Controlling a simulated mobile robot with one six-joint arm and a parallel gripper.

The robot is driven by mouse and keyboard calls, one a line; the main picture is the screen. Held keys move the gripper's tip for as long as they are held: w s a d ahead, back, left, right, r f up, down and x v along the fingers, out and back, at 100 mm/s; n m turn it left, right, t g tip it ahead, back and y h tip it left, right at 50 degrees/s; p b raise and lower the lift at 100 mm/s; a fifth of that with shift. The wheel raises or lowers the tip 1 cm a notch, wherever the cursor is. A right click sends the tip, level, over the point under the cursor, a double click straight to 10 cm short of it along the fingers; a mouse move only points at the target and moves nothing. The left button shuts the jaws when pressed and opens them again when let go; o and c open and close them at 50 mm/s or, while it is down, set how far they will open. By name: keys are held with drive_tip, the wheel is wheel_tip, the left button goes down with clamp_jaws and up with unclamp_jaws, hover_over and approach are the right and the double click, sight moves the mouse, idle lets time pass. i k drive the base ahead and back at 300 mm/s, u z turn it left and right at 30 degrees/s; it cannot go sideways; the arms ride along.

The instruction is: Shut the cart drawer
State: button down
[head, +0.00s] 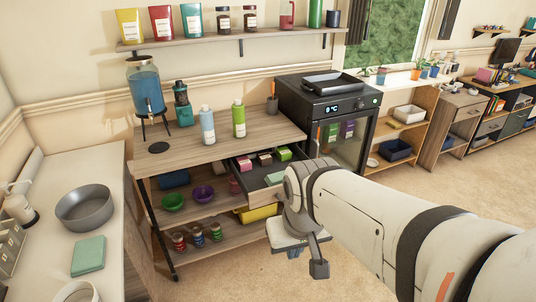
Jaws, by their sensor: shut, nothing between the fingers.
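The cart drawer (249,179) is pulled out from under the right part of the wooden cart top. It is dark inside and holds several small pink and green boxes. My arm's wrist hides its front right part, so the whole front panel does not show. The wooden cart (222,145) has lower shelves with bowls and jars. My gripper (306,257) points downward in front of the drawer, to the right of the lower shelves. It is shut and holds nothing. I cannot tell from this view how far it is from the drawer front.
Bottles (239,118) and a blue drink dispenser (147,88) stand on the cart top. A black mini fridge (345,112) stands right of the cart. A white counter (112,215) with a grey pan runs along the left. Bare floor (405,184) lies to the right.

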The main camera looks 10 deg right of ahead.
sight(257, 192)
drive_tip(key=u, duration=0.2)
drive_tip(key=i, duration=0.95)
drive_tip(key=z, duration=0.55)
